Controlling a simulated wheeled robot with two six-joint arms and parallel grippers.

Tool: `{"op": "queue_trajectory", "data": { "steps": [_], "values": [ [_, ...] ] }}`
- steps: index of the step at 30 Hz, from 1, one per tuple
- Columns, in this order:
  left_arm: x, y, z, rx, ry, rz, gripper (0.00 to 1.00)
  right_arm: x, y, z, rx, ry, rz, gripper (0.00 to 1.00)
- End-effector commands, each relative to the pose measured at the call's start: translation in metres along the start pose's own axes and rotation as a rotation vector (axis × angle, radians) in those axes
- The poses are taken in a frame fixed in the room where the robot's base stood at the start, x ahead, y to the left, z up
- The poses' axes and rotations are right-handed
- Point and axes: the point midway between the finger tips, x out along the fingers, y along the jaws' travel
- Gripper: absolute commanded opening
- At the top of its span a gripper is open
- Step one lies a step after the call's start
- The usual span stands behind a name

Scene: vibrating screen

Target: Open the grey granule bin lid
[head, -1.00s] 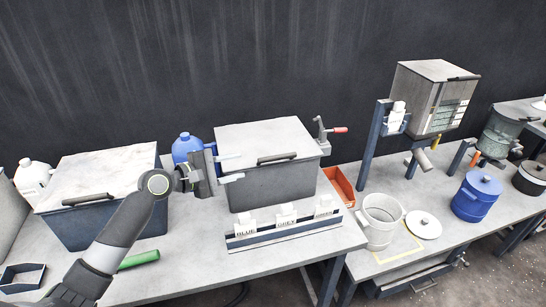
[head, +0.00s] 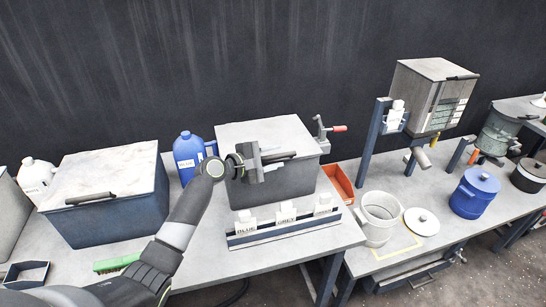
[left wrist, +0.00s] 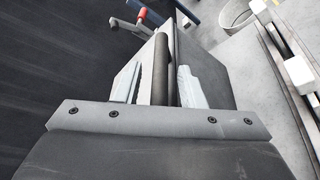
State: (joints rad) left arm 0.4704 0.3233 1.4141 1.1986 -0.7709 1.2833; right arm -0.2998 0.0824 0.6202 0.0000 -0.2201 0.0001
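The grey granule bin (head: 290,182) stands in the middle of the near table. Its pale lid (head: 255,133) lies flat and closed on top. The dark bar handle (head: 284,155) is at the lid's front edge and partly hidden by my left gripper (head: 272,162). In the left wrist view, the handle (left wrist: 160,68) lies between the two pale fingers of that gripper (left wrist: 160,88). The fingers are apart, with a visible gap on each side of the handle. My right gripper is not in view.
A dark bin (head: 110,222) with a pale lid and a blue jug (head: 187,158) stand to the left. A label rack (head: 284,231) is in front of the grey bin. A red-handled clamp (head: 326,130) and an orange tray (head: 339,183) are at its right.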

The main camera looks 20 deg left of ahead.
Motion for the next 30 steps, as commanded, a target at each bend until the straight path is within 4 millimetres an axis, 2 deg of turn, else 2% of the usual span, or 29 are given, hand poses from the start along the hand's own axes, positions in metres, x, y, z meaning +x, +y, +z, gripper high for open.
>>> {"op": "queue_trajectory", "data": {
  "steps": [4, 12, 23, 26, 30],
  "values": [
    [0.0, 0.0, 0.0, 0.0, 0.0, 0.0, 0.36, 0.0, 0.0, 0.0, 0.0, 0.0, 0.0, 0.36],
    [0.0, 0.0, 0.0, -0.001, 0.0, 0.0, 0.01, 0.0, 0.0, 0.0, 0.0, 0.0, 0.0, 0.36],
    [0.0, 0.003, 0.001, -0.007, 0.0, -0.003, 0.0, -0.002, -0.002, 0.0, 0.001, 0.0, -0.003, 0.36],
    [0.001, 0.01, 0.003, -0.023, -0.001, -0.009, 0.0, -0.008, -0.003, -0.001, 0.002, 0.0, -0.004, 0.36],
    [0.005, 0.03, 0.008, -0.07, -0.001, -0.028, 0.0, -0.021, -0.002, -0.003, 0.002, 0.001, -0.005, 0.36]
  ]
}}
